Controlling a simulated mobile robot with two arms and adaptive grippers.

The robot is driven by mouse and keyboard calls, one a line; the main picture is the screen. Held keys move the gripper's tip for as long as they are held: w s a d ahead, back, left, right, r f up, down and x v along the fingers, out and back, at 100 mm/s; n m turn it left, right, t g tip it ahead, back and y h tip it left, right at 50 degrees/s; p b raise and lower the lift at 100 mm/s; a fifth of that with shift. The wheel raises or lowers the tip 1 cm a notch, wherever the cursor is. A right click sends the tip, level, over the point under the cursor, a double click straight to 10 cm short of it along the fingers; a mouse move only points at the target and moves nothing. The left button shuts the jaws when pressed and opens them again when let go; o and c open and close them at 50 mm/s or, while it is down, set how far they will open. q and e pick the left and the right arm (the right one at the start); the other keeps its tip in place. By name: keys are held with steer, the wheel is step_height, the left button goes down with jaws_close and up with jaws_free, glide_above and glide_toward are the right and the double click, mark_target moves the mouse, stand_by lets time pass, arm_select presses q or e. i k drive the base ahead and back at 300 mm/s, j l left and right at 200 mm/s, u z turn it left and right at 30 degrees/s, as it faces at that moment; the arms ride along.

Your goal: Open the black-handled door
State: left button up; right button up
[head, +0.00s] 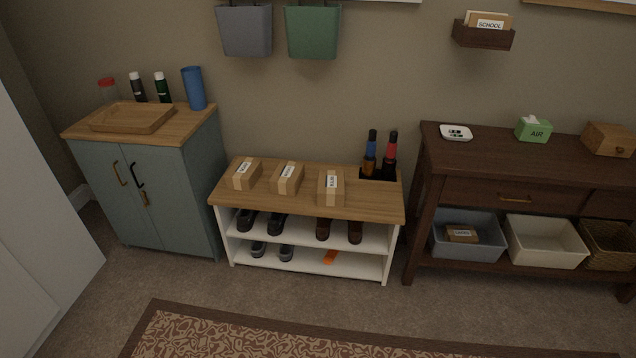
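A grey-blue cabinet (207,190) with a wooden top stands at the left against the wall. Its front has two doors that look closed. The right door (172,205) carries a black handle (138,175) near its left edge. The left door (98,190) carries a brass handle (119,173) near the middle seam. A small brass fitting (145,199) sits just below the black handle; I cannot tell what it is. Neither of my grippers shows in the head view.
A wooden tray (132,118), bottles and a blue cup (194,88) stand on the cabinet. A shoe bench (305,207) with boxes is to its right, then a dark console table (480,160). Carpet in front is open, with a patterned rug (220,335). A white panel (35,220) stands at the left.

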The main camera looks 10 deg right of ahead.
mark_target(162, 172)
steer(key=i+j, duration=0.8)
steer(key=u, duration=0.05)
